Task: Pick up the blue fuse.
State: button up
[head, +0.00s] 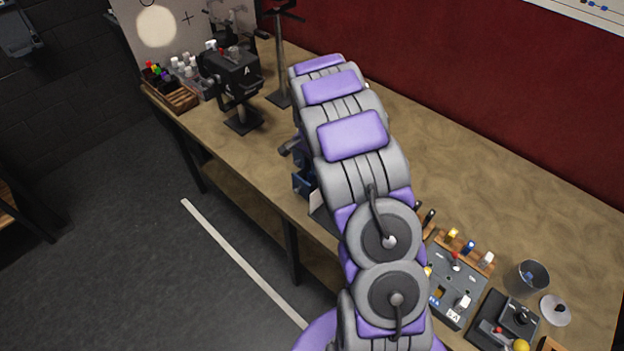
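A small blue-topped piece (469,246), which looks like the blue fuse, stands in a wooden rack on the bench at the lower right. A yellow-topped piece (453,234) stands to its left and a white one (487,259) to its right. My purple and grey arm reaches up across the middle of the view, to the left of the rack. Its links hide part of the bench. My gripper cannot be made out; the arm's far end shows no fingers.
A grey control panel (455,283) lies in front of the rack. A dark cup (530,276) with something blue inside and a joystick box (505,318) are nearby. A black device marked A (232,72) and a wooden crate (176,98) stand far left. The bench's right middle is clear.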

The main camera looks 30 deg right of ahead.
aim_at(313, 178)
jog(key=f, duration=0.4)
jog(key=shift+s+a+b, duration=0.15)
jog(key=shift+a+b, duration=0.15)
jog(key=shift+b, duration=0.1)
jog(key=shift+s+d+f, duration=0.2)
jog(key=shift+s+d, duration=0.05)
jog(key=shift+d, duration=0.15)
jog(key=shift+s+f, duration=0.15)
jog(key=shift+s+a+f, duration=0.2)
jog(key=shift+a+f, duration=0.05)
jog(key=shift+a, duration=0.2)
grip_shut()
jog(key=shift+w+d+f, duration=0.15)
jog(key=shift+w+d, duration=0.05)
jog(key=shift+d, duration=0.2)
jog(key=shift+w+d, duration=0.2)
jog(key=shift+d, duration=0.15)
jog(key=shift+a+r, duration=0.1)
jog(key=shift+r, duration=0.15)
